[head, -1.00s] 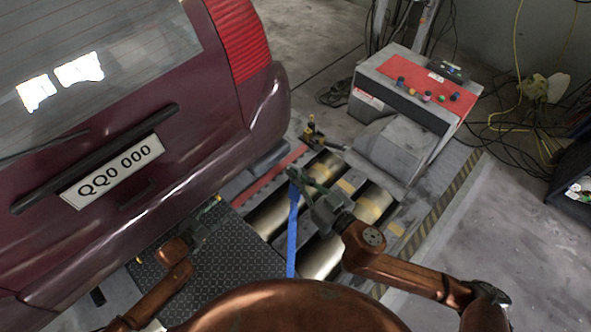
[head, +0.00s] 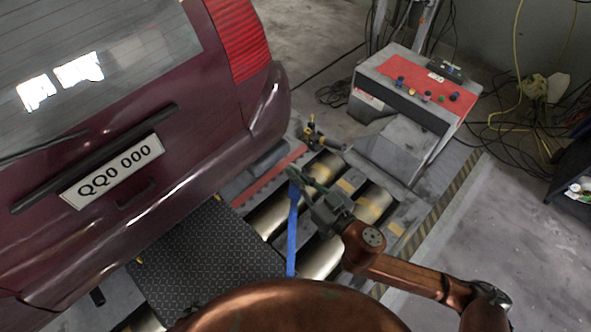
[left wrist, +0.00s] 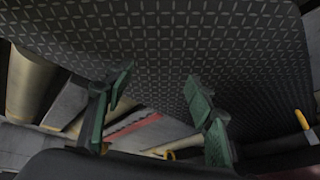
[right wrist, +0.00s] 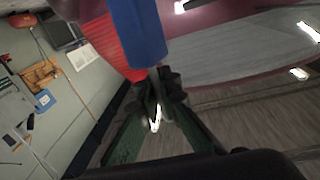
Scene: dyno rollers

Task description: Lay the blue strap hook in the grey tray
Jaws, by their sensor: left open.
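The blue strap hook (head: 292,232) hangs as a long blue band over the rollers in the head view. My right gripper (head: 297,180) is shut at its upper end. In the right wrist view the blue band (right wrist: 138,32) runs up from the closed fingertips (right wrist: 155,92), with a shiny bit between the fingers. My left gripper (left wrist: 158,85) is open and empty in the left wrist view, close to the dark tread plate (left wrist: 170,40); it is out of the head view. I cannot make out the grey tray for certain in any view.
A maroon car (head: 120,160) fills the left. Metal rollers (head: 320,258) lie beside the tread plate (head: 205,262). A grey console with a red top (head: 415,85) stands at the back right. Cables lie around it. Bare floor (head: 500,240) is free at right.

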